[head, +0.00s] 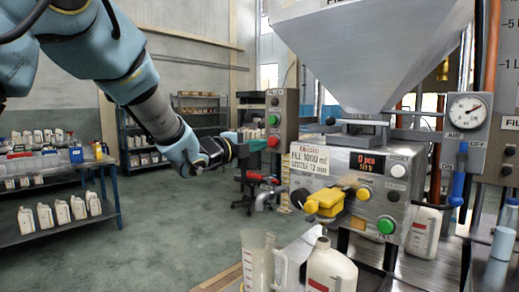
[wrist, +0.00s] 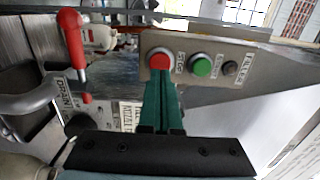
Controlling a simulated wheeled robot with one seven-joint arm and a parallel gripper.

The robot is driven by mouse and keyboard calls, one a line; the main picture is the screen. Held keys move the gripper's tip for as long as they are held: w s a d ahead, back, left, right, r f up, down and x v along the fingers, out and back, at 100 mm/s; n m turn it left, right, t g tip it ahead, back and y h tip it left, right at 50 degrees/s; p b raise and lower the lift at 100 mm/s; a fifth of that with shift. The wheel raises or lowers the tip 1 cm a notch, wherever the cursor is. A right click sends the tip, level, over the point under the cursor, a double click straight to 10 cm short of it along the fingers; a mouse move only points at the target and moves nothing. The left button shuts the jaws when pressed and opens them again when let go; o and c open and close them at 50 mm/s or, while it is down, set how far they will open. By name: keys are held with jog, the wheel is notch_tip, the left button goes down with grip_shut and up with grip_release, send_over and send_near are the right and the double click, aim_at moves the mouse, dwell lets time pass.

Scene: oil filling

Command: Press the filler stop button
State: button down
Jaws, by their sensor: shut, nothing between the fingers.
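The red stop button (wrist: 160,58) sits on a grey control panel (wrist: 148,72), left of a green button (wrist: 201,66) and a small dark button (wrist: 229,68). In the head view the red button (head: 273,141) is on the front of a grey upright box (head: 284,105), below a green one. My gripper (wrist: 161,80) is shut and empty, its green fingers pointing at the red button. The fingertips cover the button's lower edge in the wrist view; I cannot tell whether they touch it. In the head view my gripper (head: 262,145) is right beside the button.
A red-handled drain valve (wrist: 72,45) stands left of my fingers. The filling machine (head: 350,170) with its hopper (head: 370,50), yellow nozzle part (head: 325,202) and gauge (head: 467,110) stands right of my arm. A clear jug (head: 258,262) and white bottle (head: 330,268) are in front.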

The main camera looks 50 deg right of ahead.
jog(key=a+b, duration=0.3)
jog(key=a, duration=0.7)
jog(key=shift+w+b, duration=0.15)
jog(key=shift+b, duration=0.2)
